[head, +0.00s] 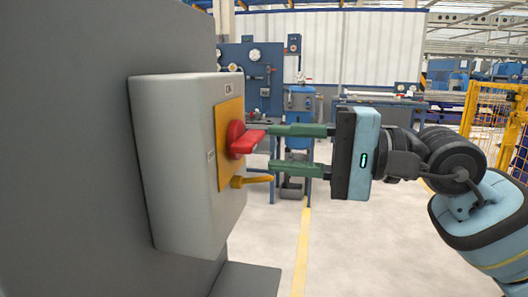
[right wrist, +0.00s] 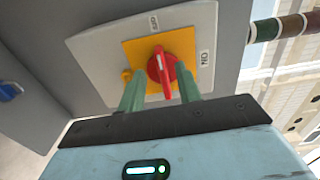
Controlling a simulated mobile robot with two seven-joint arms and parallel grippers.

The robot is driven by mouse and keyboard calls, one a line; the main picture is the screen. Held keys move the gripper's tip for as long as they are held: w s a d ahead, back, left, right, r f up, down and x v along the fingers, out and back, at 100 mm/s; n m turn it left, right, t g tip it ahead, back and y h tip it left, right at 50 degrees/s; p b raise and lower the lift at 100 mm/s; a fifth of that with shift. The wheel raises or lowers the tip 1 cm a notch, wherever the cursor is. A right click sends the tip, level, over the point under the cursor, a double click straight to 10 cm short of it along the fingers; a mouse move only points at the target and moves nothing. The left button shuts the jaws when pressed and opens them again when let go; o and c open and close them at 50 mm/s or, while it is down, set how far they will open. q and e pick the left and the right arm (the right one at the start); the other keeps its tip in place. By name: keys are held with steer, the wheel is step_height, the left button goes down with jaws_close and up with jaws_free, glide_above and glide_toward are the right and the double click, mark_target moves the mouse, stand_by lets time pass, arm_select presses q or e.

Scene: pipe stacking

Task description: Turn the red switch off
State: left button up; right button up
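The red switch (head: 243,140) is a round knob with a raised bar handle on a yellow plate (head: 224,120), on the front of a grey box (head: 175,160). In the right wrist view the red switch (right wrist: 163,70) lies between the two fingers, its bar running roughly up and down the picture. There an OFF label (right wrist: 153,22) is above it and an ON label (right wrist: 205,58) to its right. My right gripper (head: 268,150) is open, its green fingertips at the handle. Whether they touch it I cannot tell. My left gripper is out of view.
A yellow peg (head: 252,180) sticks out of the box below the switch, close to the lower finger. The box is fixed to a large grey panel (head: 70,150). Open floor (head: 350,255) lies to the right, with workshop machines behind and a yellow fence (head: 490,115).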

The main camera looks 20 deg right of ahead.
steer(key=v, duration=0.3)
steer(key=shift+s+d+b, duration=0.15)
steer(key=shift+b, duration=0.2)
